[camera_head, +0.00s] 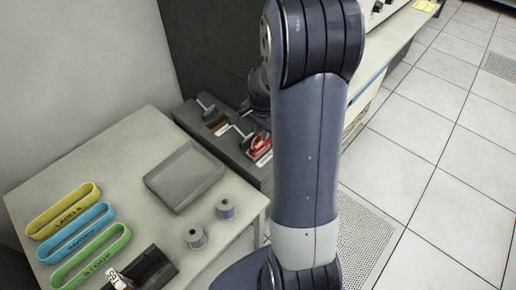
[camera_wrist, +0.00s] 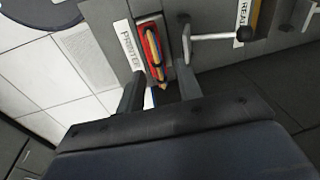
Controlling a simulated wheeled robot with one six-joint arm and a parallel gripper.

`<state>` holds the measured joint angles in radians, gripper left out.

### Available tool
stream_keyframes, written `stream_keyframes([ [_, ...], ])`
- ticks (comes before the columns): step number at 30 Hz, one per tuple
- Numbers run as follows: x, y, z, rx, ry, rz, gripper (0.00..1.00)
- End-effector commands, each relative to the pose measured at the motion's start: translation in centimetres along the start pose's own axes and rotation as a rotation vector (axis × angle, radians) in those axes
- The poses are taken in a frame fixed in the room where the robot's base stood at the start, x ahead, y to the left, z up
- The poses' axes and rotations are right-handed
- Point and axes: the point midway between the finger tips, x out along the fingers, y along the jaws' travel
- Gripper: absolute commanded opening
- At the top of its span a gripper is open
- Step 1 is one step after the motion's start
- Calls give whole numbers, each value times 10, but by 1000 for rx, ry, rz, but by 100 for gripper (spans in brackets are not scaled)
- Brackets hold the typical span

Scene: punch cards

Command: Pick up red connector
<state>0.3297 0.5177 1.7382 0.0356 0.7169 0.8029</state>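The red connector (camera_wrist: 150,45) sits in a recessed slot beside a label reading PRINTER, with a black band across it and yellow and blue parts along it. It also shows in the head view (camera_head: 260,143), partly beside my arm. My gripper (camera_wrist: 160,90) is open, its two dark fingers spread apart just short of the slot, with the connector's lower end roughly in line with the gap between them. Nothing is visibly held.
Tiled floor is open at right.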

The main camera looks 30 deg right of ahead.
Motion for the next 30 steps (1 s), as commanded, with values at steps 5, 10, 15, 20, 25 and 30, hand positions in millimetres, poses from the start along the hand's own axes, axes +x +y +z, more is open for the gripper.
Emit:
stream_keyframes([
  [5,22,1,-1,1,-2,2,34],
  [10,29,0,-2,1,-1,0,34],
  [15,29,0,-2,1,0,0,34],
  [20,29,0,-2,1,0,0,22],
  [25,29,0,-2,1,0,0,8],
  [30,29,0,-2,1,0,0,0],
])
